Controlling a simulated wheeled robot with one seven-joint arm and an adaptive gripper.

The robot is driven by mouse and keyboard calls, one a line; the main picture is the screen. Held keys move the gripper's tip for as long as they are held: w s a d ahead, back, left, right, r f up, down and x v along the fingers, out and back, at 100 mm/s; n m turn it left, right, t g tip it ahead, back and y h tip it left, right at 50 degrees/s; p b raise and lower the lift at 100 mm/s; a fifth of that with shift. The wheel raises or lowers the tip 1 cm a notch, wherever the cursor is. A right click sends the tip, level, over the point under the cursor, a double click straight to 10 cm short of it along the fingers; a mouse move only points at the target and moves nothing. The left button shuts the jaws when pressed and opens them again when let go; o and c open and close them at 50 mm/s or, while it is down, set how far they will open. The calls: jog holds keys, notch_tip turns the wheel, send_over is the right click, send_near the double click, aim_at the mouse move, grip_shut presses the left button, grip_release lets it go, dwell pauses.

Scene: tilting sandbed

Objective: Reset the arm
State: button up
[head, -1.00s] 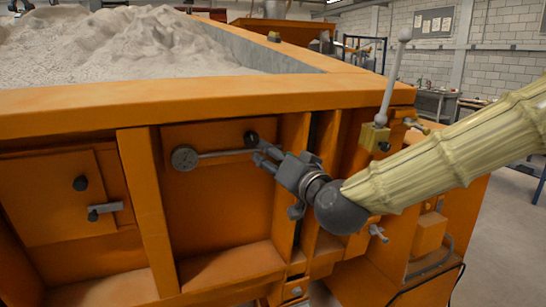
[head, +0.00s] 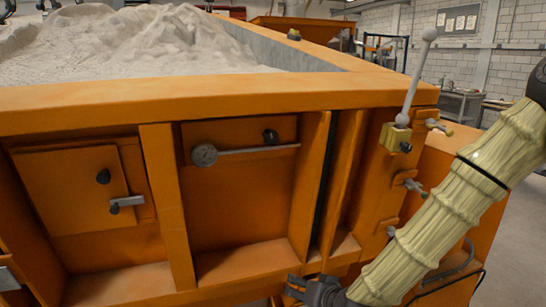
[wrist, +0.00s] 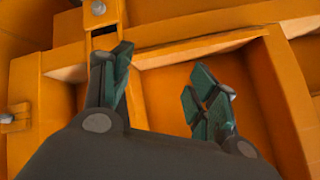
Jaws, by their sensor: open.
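My gripper (wrist: 160,95) is open and empty in the wrist view, its dark fingers with green pads spread apart. Orange framework of the sandbed lies behind them. In the head view my gripper (head: 300,288) is at the bottom edge, partly cut off, below the panel with the horizontal lever. My arm (head: 450,215) comes down from the right side. The horizontal grey lever (head: 245,151) with a round end sits on the orange panel, clear of my gripper.
The orange sandbed (head: 200,97) holds pale sand (head: 150,40). An upright lever (head: 416,75) stands on a yellow block (head: 395,137) near my arm. Small handles (head: 411,185) stick out at the right. A hatch with a latch (head: 127,201) is at left.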

jog(key=s+d+f+g+h, duration=0.1)
jog(key=s+d+f+g, duration=0.2)
jog(key=s+f, duration=0.75)
jog(key=s+d+f+g+h, duration=0.1)
jog(key=s+d+f+g, duration=0.25)
jog(key=s+f, duration=0.65)
jog(key=s+d+f+g+h, duration=0.1)
jog(key=s+d+f+g, duration=0.1)
jog(key=s+d+f, duration=0.2)
jog(key=s+d+f+n+g+h, duration=0.1)
jog(key=s+d+f, duration=0.3)
jog(key=s+f, duration=0.5)
jog(key=shift+s+g+h, duration=0.3)
jog(key=shift+s+g, duration=0.05)
jog(key=shift+s, duration=0.6)
